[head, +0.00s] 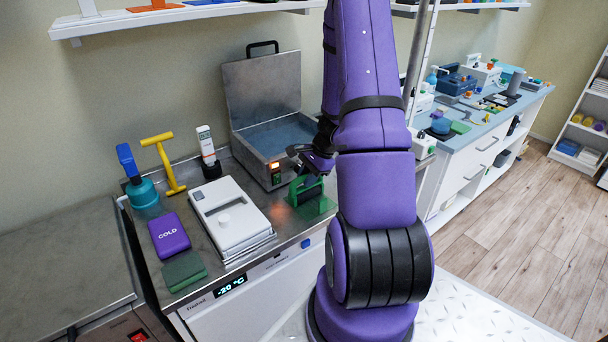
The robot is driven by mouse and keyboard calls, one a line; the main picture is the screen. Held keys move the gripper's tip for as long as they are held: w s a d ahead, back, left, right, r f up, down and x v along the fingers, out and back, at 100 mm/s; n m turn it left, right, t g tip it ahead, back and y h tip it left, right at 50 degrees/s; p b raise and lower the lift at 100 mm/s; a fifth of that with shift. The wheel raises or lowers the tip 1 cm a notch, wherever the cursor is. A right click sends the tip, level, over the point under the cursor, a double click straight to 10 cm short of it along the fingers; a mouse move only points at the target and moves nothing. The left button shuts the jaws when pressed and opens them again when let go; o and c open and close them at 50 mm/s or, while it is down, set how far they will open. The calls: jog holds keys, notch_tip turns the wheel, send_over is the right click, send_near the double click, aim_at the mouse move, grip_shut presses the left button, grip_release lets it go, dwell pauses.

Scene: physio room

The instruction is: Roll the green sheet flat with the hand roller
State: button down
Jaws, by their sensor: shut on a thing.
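A green-framed tool (301,192), which looks like the hand roller, stands at the right end of the steel worktop. My gripper (312,167) is above it and shut on it, with the fingers partly hidden by my purple arm. A green sheet (318,209) shows under and beside the tool at the worktop's right end. The arm hides part of the sheet, and I cannot tell how flat it is or whether the roller touches it.
An open metal case (262,140) stands right behind. A blue-topped counter (480,135) is at right.

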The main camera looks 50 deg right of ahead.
jog(key=shift+s+a, duration=0.2)
jog(key=shift+s, duration=0.65)
jog(key=shift+s+a, duration=0.15)
jog(key=shift+s, duration=0.65)
notch_tip(320, 180, up, 8)
dwell(0.3)
